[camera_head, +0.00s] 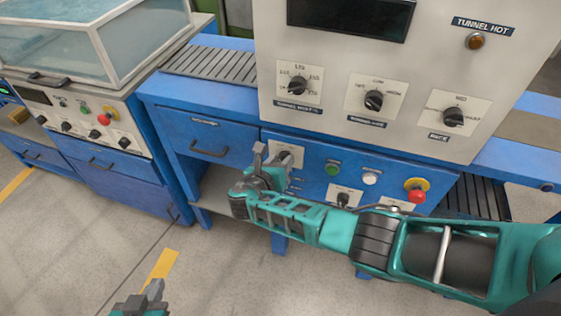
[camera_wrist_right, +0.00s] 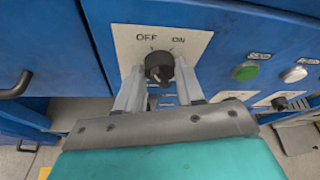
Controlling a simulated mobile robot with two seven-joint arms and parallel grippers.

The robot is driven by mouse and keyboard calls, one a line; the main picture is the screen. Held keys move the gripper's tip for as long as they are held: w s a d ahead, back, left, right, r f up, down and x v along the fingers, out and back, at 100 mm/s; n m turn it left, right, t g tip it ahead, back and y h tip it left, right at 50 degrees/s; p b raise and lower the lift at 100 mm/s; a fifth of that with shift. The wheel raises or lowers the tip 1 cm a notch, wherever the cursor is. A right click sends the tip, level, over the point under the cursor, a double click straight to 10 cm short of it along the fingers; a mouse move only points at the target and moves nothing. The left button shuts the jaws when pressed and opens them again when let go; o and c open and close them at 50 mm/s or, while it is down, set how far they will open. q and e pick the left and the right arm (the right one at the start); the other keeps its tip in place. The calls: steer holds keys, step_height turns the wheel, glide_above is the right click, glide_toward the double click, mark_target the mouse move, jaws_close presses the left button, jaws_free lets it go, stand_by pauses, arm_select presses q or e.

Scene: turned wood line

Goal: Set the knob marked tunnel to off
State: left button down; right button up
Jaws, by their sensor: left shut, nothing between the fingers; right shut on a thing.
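A black knob (camera_wrist_right: 159,66) sits on a white plate marked OFF at left and ON at right in the right wrist view. In the head view its plate (camera_head: 291,153) is on the blue lower front, partly hidden by my gripper. I cannot read the name tunnel on it, nor tell its pointer's exact direction. My right gripper (camera_head: 270,158) is shut on this knob, with one finger on each side (camera_wrist_right: 160,78). My left gripper (camera_head: 151,293) is shut and empty, low at the bottom left, far from the panel.
Beside the held knob are a green button (camera_head: 333,168), a white button (camera_head: 370,178), a red emergency stop (camera_head: 416,192) and another knob (camera_head: 343,199). Above, the pale panel has three dial knobs and a TUNNEL HOT lamp (camera_head: 475,41). A drawer handle (camera_head: 209,151) is left. Floor in front is clear.

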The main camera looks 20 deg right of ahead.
steer(key=o, duration=1)
steer(key=shift+o, duration=0.2)
steer(key=v, duration=1.3)
steer(key=shift+w, duration=0.1)
